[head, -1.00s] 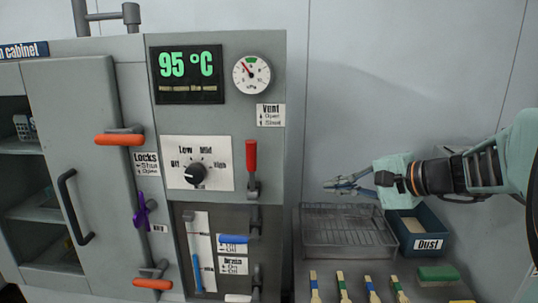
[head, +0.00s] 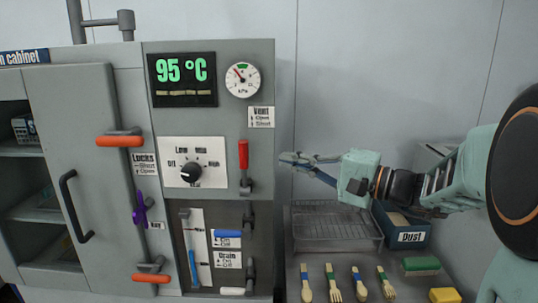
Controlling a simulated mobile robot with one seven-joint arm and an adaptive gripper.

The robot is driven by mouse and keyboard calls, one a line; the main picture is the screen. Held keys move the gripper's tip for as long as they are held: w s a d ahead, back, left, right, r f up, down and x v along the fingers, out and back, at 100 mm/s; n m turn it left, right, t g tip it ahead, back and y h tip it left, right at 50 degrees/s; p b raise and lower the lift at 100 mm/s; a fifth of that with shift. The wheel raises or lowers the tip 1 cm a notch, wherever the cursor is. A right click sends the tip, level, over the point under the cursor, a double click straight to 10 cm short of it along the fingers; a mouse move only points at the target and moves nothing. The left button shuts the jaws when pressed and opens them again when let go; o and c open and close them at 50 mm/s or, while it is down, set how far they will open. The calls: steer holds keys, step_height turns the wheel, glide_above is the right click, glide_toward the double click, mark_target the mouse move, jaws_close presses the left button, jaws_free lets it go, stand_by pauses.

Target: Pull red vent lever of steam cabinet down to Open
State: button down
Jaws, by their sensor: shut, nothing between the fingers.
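The red vent lever (head: 243,154) stands upright on the steam cabinet's front panel (head: 210,120), its grey pivot at the lower end. The vent label (head: 261,117) is above it to the right, with small Open and Shut lines. My gripper (head: 282,158) is shut and empty. Its fingers point left, to the right of the lever at about the same height in the picture. A gap shows between fingertips and lever. The depth between them is hard to tell.
A wire rack (head: 335,232) and a blue Dust bin (head: 405,230) are below my gripper. A dial knob (head: 191,172), a blue handle (head: 226,233) and a white handle (head: 232,291) are on the panel.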

mark_target(256, 153)
steer(key=p+x, duration=0.1)
steer(key=x, duration=0.8)
steer(key=shift+a+p, duration=0.25)
steer(key=shift+p, duration=0.05)
steer(key=shift+s+d+f+b, duration=0.1)
steer(key=shift+f+b, duration=0.05)
steer(key=shift+b, duration=0.65)
